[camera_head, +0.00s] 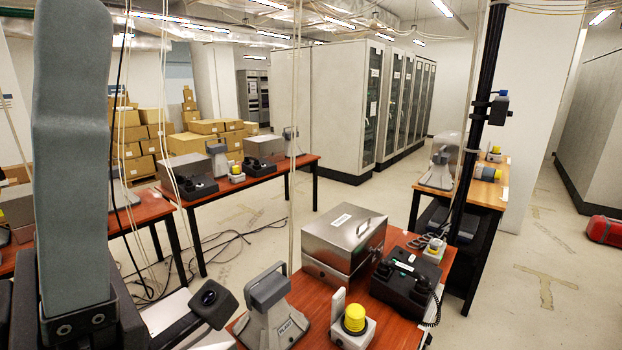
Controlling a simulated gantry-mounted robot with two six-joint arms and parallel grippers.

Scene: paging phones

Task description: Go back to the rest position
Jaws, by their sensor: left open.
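My left gripper (72,160) is very close to the camera at the left edge. One long grey finger shows, pointing up from a dark mount with bolts. The other finger is not clearly seen. The jaws are open, and nothing shows held in the visible part. On the near red-brown desk (312,292) stand a black paging phone (405,279) with a coiled cord, a yellow-topped button box (354,321), a grey handled stand (270,312) and a closed metal case (345,240). My left gripper is apart from all of these. My right gripper is not in view.
Other desks with similar phones stand at the left (150,211), the middle back (264,172) and the right (478,190). Cables (225,241) lie on the floor. Cabinets (340,100) and cardboard boxes (130,135) stand behind. A dark pole (484,85) rises right of centre. Right-hand floor is mostly clear.

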